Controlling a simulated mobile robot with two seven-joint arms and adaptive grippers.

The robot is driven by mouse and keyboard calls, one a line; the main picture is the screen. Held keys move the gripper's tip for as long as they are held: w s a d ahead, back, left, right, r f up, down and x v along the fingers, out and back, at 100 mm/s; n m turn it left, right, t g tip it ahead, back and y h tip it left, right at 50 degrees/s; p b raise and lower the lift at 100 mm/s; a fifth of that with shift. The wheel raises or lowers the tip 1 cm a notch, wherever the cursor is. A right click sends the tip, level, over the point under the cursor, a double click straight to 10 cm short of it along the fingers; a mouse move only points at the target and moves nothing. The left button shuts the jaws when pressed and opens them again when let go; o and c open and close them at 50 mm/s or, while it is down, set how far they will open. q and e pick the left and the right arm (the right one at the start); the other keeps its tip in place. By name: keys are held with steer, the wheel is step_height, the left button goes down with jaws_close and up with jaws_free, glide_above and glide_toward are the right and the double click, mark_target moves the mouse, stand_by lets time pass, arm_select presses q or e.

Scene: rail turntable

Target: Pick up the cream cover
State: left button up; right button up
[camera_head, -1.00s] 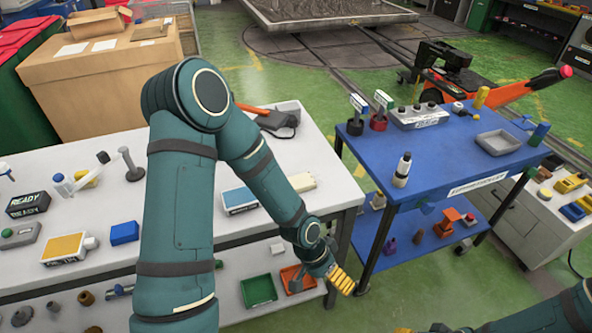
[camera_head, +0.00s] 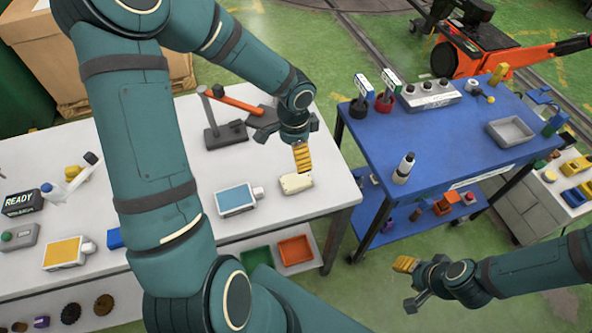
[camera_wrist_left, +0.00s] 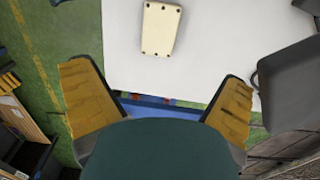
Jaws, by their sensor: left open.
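The cream cover (camera_head: 296,183) lies flat near the right end of the white table, with small dark holes at its corners. It also shows at the top of the left wrist view (camera_wrist_left: 161,28). My left gripper (camera_head: 302,160) is above the table, just behind the cover in the head view, pointing down. In the left wrist view its yellow fingers (camera_wrist_left: 155,85) are spread wide with nothing between them, and the cover lies beyond them. My right gripper (camera_head: 405,280) is over the floor in front of the blue cart, away from the cover; its opening is unclear.
A blue-topped box (camera_head: 236,199) lies left of the cover on the white table (camera_head: 290,208). A dark grey tool stand (camera_head: 225,134) and a red-handled tool (camera_head: 238,103) lie behind. The blue cart (camera_head: 440,150) stands right, across a gap.

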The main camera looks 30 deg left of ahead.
arm_select(q)
steer(key=b, duration=0.1)
glide_above(296, 179)
steer(key=f, duration=0.8)
steer(key=shift+s, duration=0.25)
steer(key=shift+w+f+b, duration=0.2)
steer(key=shift+f+b, duration=0.3)
steer(key=shift+f, duration=2.35)
steer(key=c, duration=1.4)
